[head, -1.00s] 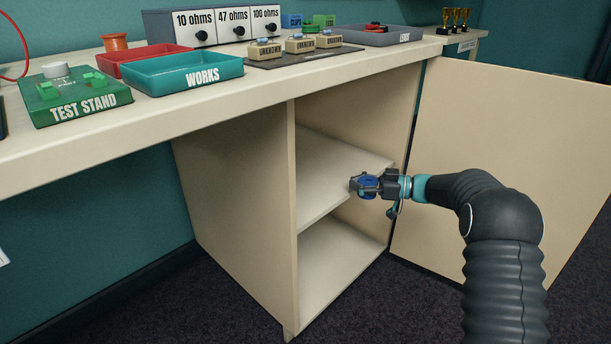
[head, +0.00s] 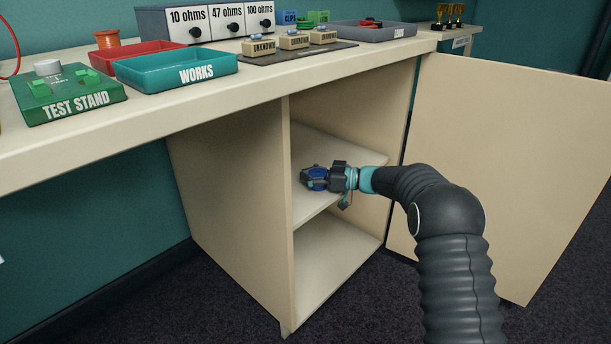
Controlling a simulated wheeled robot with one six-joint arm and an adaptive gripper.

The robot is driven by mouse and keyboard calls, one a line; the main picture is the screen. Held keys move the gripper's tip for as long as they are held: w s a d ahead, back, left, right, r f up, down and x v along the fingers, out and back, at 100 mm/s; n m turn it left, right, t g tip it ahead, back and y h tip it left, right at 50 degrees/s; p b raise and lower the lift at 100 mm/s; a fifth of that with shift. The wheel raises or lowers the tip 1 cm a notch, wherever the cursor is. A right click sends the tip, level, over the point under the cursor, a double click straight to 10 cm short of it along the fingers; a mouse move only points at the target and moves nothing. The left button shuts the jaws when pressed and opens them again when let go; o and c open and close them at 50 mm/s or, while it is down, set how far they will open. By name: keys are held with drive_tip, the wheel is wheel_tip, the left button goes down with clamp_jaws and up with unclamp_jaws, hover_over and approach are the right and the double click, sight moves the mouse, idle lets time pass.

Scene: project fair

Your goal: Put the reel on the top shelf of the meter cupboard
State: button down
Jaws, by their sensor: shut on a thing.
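The meter cupboard (head: 230,190) stands under the bench with its door (head: 500,160) swung open to the right. Its top shelf (head: 345,150) is bare around my gripper, and a lower floor shows beneath it. My gripper (head: 312,178) is shut on the blue reel (head: 318,174), at the front part of the top shelf inside the opening. The fingers cover part of the reel. I cannot tell whether the reel touches the shelf or hangs just above it.
The bench top above carries a green test stand (head: 68,98), a teal WORKS tray (head: 175,72), a red tray (head: 130,52), an orange spool (head: 107,39), resistor drawers and a grey tray (head: 375,32). The cupboard's lower space (head: 330,262) is empty. The open door stands right of my arm.

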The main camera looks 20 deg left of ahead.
drive_tip(key=shift+f, duration=0.1)
drive_tip(key=c, duration=0.5)
unclamp_jaws()
drive_tip(key=shift+d, duration=0.2)
drive_tip(key=w+d+r, duration=0.1)
drive_tip(key=d, duration=1)
drive_tip(key=shift+w+d, duration=0.25)
drive_tip(key=shift+d, duration=0.05)
